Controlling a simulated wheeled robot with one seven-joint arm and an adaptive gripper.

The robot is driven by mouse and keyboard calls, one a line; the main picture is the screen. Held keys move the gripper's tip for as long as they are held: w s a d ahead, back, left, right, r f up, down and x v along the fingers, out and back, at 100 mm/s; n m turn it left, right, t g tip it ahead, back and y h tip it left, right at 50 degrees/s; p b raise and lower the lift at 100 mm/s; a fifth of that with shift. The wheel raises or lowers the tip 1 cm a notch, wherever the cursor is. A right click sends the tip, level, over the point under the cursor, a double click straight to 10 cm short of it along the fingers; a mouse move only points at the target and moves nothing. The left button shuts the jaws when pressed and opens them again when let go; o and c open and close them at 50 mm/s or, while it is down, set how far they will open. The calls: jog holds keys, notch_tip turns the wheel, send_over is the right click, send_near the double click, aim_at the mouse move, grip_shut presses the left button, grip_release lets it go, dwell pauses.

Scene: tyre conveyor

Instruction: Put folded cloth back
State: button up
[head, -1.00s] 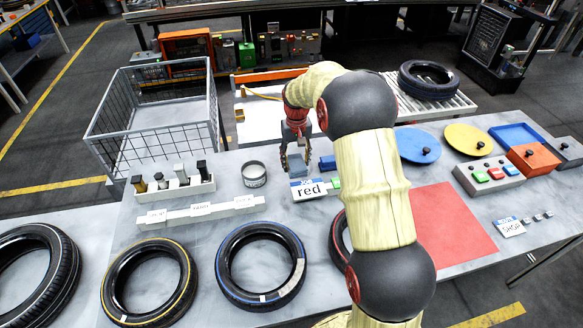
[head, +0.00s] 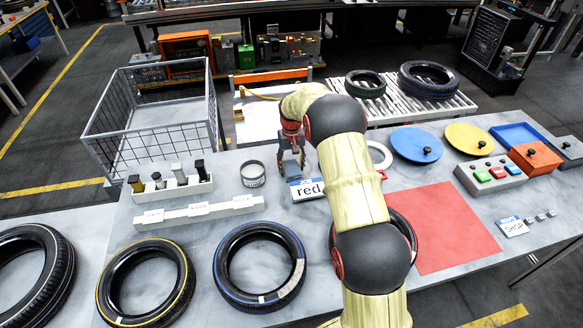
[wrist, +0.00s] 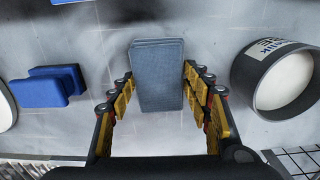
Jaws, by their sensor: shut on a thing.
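The folded cloth (wrist: 157,75) is a flat grey-blue block in the wrist view, between the yellow-padded fingers of my gripper (wrist: 158,86). In the head view my gripper (head: 291,164) points down over the table, just behind the "red" sign (head: 308,189) and right of the round tin (head: 253,174). It is shut on the cloth. The cloth is hard to make out in the head view, and I cannot tell whether it touches the table.
In the wrist view a blue block (wrist: 48,86) lies left and the tin (wrist: 280,80) stands close on the right. A white rack (head: 172,188) with several upright items is farther left. Tyres (head: 260,266) lie along the front. A red mat (head: 440,228) lies right.

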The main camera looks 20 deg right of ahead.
jog(key=shift+r, duration=0.1)
jog(key=o, duration=1.1)
